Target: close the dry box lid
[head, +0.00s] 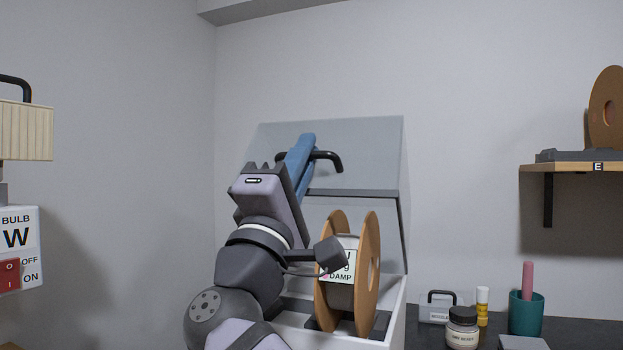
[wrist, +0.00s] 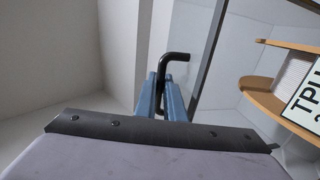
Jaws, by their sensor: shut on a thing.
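The dry box (head: 397,318) stands low in the middle of the head view, a white open-topped box. Its translucent grey lid (head: 375,140) stands raised at the back, with a dark bar across its lower part. A black bent handle (head: 329,157) sticks out from the lid; it also shows in the wrist view (wrist: 176,57). My gripper (head: 306,146) has blue fingers shut on this handle; in the wrist view the fingers (wrist: 162,84) sit on either side of it. My arm hides the box's left part and some of the lid.
An orange-flanged spool (head: 369,265) with a white label stands in the box, right beside my arm. Right of the box are a labelled block (head: 437,309), a jar (head: 462,328), a yellow bottle (head: 482,306) and a teal cup (head: 526,313). A shelf (head: 570,167) juts out at right.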

